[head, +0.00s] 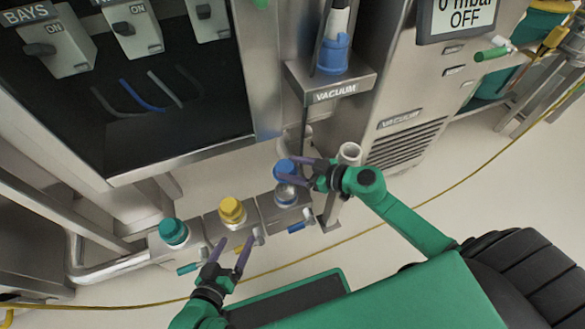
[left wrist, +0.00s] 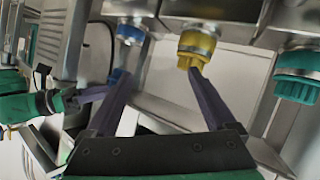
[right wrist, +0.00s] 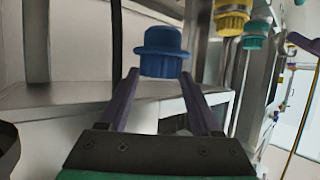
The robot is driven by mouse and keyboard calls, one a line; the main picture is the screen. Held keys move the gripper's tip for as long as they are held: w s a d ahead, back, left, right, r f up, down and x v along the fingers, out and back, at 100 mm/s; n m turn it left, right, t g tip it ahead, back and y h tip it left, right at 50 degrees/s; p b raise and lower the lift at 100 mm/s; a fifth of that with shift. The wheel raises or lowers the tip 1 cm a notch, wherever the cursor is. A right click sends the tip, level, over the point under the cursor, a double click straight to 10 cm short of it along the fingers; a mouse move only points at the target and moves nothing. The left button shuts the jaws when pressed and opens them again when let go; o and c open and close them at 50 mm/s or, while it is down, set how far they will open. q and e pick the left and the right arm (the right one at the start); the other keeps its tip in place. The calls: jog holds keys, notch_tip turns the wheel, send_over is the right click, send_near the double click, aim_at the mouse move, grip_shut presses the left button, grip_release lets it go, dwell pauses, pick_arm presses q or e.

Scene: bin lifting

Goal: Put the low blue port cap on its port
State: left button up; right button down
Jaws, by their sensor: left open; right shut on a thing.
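The low blue cap (head: 284,167) is held between the fingertips of my right gripper (head: 292,171). In the right wrist view the cap (right wrist: 160,52) shows a wide brim and sits between the fingers (right wrist: 165,85). The bare silver port (head: 287,195) lies just below the cap in the head view, at the right end of the port row. It also shows in the left wrist view (left wrist: 130,32), apart from the cap (left wrist: 120,76). My left gripper (head: 231,243) is open and empty, just in front of the yellow-capped port (head: 232,211).
A teal-capped port (head: 173,232) ends the row at left. Small valve handles, one blue (head: 297,227), stick out in front. A yellow hose (head: 440,200) crosses the floor.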

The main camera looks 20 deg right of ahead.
pick_arm(q)
notch_tip(320, 180, down, 4)
jog(key=b, duration=0.3)
pick_arm(e)
notch_tip(320, 180, down, 3)
jog(key=shift+r, duration=0.15)
jog(key=shift+r+p, duration=0.3)
jog(key=shift+p, duration=0.35)
pick_arm(q)
jog(key=w+r+t, duration=0.2)
jog(key=w+r, duration=0.1)
jog(key=r, duration=0.2)
jog(key=shift+w+r, duration=0.15)
jog(key=shift+w, duration=0.15)
pick_arm(e)
jog(key=shift+f, duration=0.1)
pick_arm(q)
jog(key=shift+a, duration=0.1)
pick_arm(e)
jog(key=shift+f, duration=0.1)
jog(key=shift+f, duration=0.2)
pick_arm(q)
jog(key=shift+f+b, duration=0.95)
jog(key=shift+f, duration=0.1)
pick_arm(e)
jog(key=shift+f, duration=1.25)
